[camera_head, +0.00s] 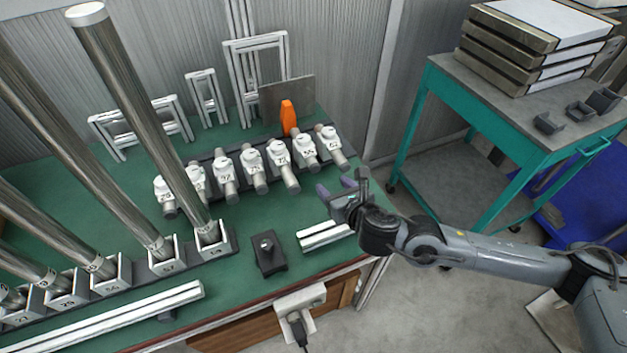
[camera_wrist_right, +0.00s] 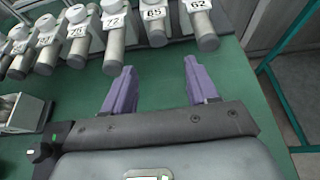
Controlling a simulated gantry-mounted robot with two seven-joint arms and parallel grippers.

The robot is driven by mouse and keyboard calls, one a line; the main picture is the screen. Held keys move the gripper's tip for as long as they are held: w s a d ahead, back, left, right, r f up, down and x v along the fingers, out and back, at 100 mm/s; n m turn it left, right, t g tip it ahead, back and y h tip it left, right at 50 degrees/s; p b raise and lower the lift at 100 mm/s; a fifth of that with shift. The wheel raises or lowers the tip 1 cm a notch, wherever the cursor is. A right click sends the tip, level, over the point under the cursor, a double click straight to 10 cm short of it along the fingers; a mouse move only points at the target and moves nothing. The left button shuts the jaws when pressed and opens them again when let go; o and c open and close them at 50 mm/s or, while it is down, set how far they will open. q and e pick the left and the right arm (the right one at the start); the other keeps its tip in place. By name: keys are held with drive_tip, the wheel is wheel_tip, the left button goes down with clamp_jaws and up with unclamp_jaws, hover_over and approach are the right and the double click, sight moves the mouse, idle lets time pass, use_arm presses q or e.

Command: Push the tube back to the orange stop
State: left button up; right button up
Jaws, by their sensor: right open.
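The orange stop (camera_head: 288,117) stands upright at the back of a row of short grey tubes with white numbered tags. The tube tagged 65 (camera_head: 309,153) lies just in front and to the right of the stop; the tube tagged 72 (camera_head: 286,170) is to its left. My right gripper (camera_head: 337,188) is open and empty in front of the row's right end. In the right wrist view, the purple fingers (camera_wrist_right: 157,72) are apart, with green table between them. The front end of tube 65 (camera_wrist_right: 155,32) lies ahead of the gap, and tube 62 (camera_wrist_right: 204,30) is ahead of the right finger.
Tall metal tubes (camera_head: 135,115) lean in numbered holders at left. A black block (camera_head: 268,254) and a silver rail piece (camera_head: 325,235) lie near the front edge. White frames and a grey plate stand behind the row. A teal cart (camera_head: 430,105) stands at right.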

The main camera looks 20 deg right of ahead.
sight(316, 169)
drive_tip(key=b+x, duration=0.1)
drive_tip(key=x, duration=0.4)
drive_tip(key=b+x, duration=0.1)
drive_tip(key=x, duration=0.5)
drive_tip(key=shift+w+a+r, duration=0.1)
drive_tip(key=shift+r, duration=0.15)
clamp_jaws()
